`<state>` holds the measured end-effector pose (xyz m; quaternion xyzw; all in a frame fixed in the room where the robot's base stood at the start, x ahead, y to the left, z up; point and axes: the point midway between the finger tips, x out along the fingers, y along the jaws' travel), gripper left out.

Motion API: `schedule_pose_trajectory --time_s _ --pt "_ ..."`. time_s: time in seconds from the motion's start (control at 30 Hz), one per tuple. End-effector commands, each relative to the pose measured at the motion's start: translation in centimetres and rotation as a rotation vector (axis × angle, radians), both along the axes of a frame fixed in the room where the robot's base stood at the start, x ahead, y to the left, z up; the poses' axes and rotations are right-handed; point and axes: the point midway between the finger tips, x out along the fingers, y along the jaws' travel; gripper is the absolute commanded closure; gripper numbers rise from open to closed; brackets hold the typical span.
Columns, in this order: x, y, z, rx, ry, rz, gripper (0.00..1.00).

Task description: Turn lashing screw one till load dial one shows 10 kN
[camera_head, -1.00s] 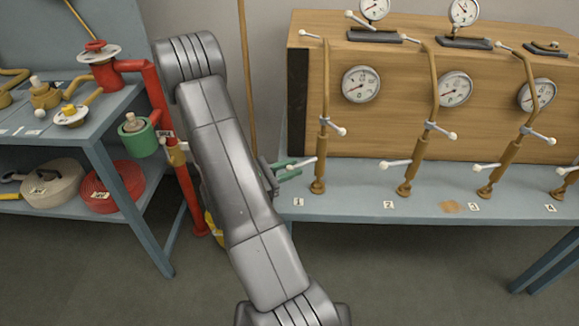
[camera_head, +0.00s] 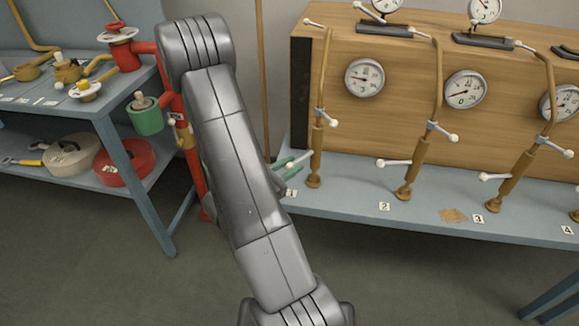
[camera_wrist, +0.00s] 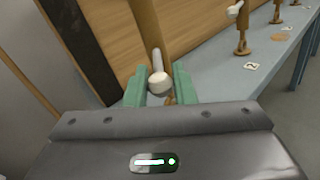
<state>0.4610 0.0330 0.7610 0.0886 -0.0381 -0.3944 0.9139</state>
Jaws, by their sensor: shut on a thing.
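Lashing screw one (camera_head: 316,155) is a tan upright rod at the left of the bench, and it also shows in the wrist view (camera_wrist: 147,25). Its lower white handle (camera_wrist: 159,78) has a round knob. The green fingers of my gripper (camera_wrist: 160,88) are shut on this handle, one on each side. In the head view my gripper (camera_head: 290,170) is partly hidden behind my arm. Load dial one (camera_head: 365,77) is a round white gauge on the wooden panel, right of the screw. Its needle points roughly left; the exact value is too small to read.
More tan screws with white handles, such as screw two (camera_head: 420,150), stand to the right on the blue-grey bench (camera_head: 345,202). The wooden panel (camera_head: 415,60) stands behind them. A shelf (camera_head: 110,115) with red pipework (camera_head: 175,100) and hoses stands at left.

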Motion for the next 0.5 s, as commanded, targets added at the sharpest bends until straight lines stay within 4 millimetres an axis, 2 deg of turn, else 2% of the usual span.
schedule_pose_trajectory --time_s 0.13,0.17,0.23,0.27,0.5 --pt "-0.01 -0.01 -0.01 -0.001 0.001 -0.001 1.0" --pt "-0.01 -0.01 -0.01 -0.001 0.001 -0.001 0.75" --pt "-0.01 -0.01 -0.01 -0.001 0.001 -0.001 0.61" --pt "-0.01 -0.01 -0.01 -0.001 0.001 -0.001 0.58" --pt "0.01 0.01 0.0 -0.001 0.001 -0.001 0.58"
